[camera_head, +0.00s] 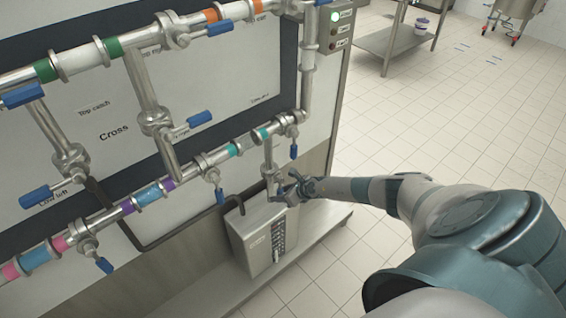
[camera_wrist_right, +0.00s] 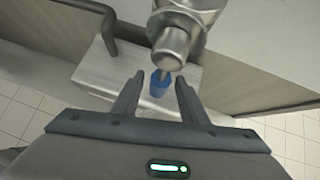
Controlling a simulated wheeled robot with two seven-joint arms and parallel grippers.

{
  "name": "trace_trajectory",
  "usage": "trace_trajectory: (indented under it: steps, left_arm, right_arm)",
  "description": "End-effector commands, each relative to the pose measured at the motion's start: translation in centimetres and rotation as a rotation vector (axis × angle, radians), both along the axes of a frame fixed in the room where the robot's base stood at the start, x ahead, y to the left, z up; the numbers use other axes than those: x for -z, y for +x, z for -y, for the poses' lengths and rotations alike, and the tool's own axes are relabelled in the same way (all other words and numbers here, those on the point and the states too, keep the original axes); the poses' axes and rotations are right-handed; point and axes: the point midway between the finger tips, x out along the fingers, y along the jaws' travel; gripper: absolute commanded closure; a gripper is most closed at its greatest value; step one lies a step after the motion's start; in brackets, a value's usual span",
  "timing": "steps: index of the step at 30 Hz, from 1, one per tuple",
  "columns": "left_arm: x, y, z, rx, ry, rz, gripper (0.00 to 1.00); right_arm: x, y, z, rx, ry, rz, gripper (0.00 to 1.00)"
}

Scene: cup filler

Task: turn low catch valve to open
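The valve at the lower end of the short vertical pipe (camera_head: 270,165) has a small blue handle, which shows in the right wrist view (camera_wrist_right: 160,85) below a metal valve body (camera_wrist_right: 175,42). I cannot read a label naming it as the low catch valve. My right gripper (camera_head: 287,190) is at this handle, above the metal filler box. In the wrist view, the two fingers (camera_wrist_right: 158,90) are apart, one on each side of the blue handle, with gaps visible. The fingers partly hide the handle in the head view. My left gripper is out of view.
The metal box (camera_head: 262,240) stands on a low shelf (camera_head: 325,218) beneath the valve. A dark bent hose (camera_head: 165,238) runs into it. Other blue-handled valves (camera_head: 200,119) line the pipes to the left. Tiled floor to the right is open.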

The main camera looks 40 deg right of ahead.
Motion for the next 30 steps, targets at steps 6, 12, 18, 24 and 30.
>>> trace_trajectory:
  steps: [6,12,18,24,30]
  left_arm:
    - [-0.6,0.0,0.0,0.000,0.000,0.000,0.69]
    - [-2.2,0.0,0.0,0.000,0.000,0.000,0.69]
    - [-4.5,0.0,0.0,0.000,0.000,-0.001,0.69]
    - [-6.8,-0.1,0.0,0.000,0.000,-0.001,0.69]
    - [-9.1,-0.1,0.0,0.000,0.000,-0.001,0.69]
  right_arm:
    - [-0.6,-0.4,0.1,0.000,0.000,0.000,0.61]
    - [-1.9,-1.5,0.4,-0.001,-0.001,-0.001,0.61]
    - [-3.8,-3.2,0.8,0.000,0.000,-0.002,0.61]
    - [-5.7,-5.1,1.2,0.000,0.000,-0.002,0.61]
    - [-7.7,-7.0,1.6,-0.001,-0.001,-0.002,0.61]
